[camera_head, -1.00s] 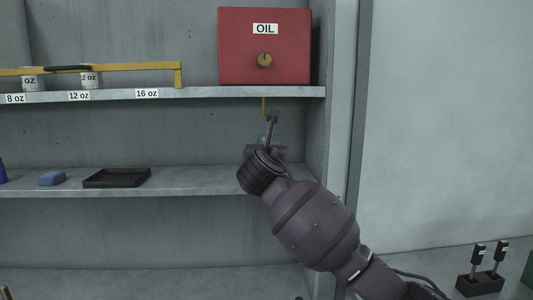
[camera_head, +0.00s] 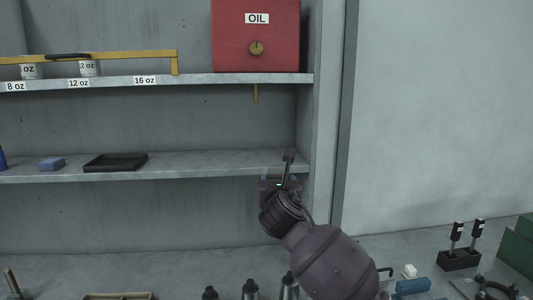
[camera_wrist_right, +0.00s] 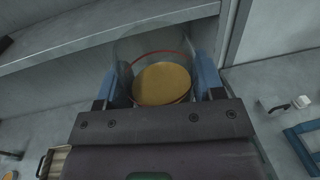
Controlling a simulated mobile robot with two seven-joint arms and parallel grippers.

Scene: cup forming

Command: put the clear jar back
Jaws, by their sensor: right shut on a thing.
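The clear jar (camera_wrist_right: 160,62) shows in the right wrist view between the two blue fingers. It is see-through, with a red ring near the rim and a round amber surface inside. My right gripper (camera_wrist_right: 165,82) is shut on it. In the head view my right gripper (camera_head: 280,182) is in front of the cabinet, at and just below the edge of the middle shelf (camera_head: 215,165). The jar is hard to make out there, mostly hidden by the gripper and wrist. My left gripper is not in view.
A black tray (camera_head: 115,162) and blue block (camera_head: 52,163) sit on the middle shelf. Several items crowd the bench front.

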